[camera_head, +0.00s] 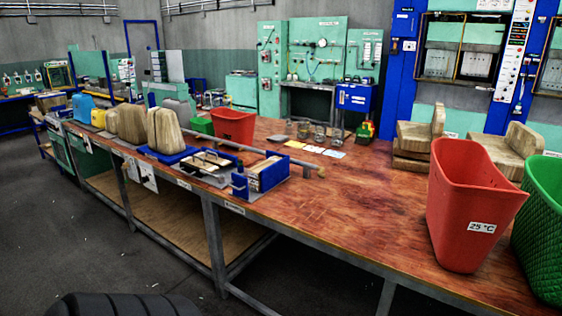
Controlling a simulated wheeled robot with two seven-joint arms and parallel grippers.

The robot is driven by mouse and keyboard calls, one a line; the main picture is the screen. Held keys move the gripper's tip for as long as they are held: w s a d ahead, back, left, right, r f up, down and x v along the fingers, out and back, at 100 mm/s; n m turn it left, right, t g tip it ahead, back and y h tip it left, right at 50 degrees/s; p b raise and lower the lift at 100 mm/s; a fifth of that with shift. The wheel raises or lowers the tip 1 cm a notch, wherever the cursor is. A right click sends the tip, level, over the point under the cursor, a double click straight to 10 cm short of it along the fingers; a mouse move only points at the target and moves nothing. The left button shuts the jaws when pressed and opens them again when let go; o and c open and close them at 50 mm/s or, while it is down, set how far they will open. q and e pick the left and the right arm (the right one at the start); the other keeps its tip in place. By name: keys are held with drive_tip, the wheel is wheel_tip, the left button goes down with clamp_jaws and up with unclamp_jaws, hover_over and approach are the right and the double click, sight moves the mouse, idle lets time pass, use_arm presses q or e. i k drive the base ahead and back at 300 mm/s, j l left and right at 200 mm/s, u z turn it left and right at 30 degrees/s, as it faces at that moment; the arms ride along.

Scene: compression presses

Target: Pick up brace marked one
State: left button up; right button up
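I cannot pick out a brace with a readable mark "one". Other beige rounded blocks (165,130) stand upright farther left along the bench, one pair on a blue base. I cannot tell whether any of these is the brace. Neither of my grippers is in view.
A red bin (468,210) labelled "25 °C" and a green basket (545,230) stand at the right front. The middle bench top is clear. Blue press machines (402,45) stand behind.

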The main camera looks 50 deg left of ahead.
sight(213, 160)
drive_tip(key=u, duration=2.2)
drive_tip(key=i+j, duration=0.2)
drive_tip(key=i, duration=0.2)
drive_tip(key=i+j, duration=0.15)
drive_tip(key=i, duration=0.3)
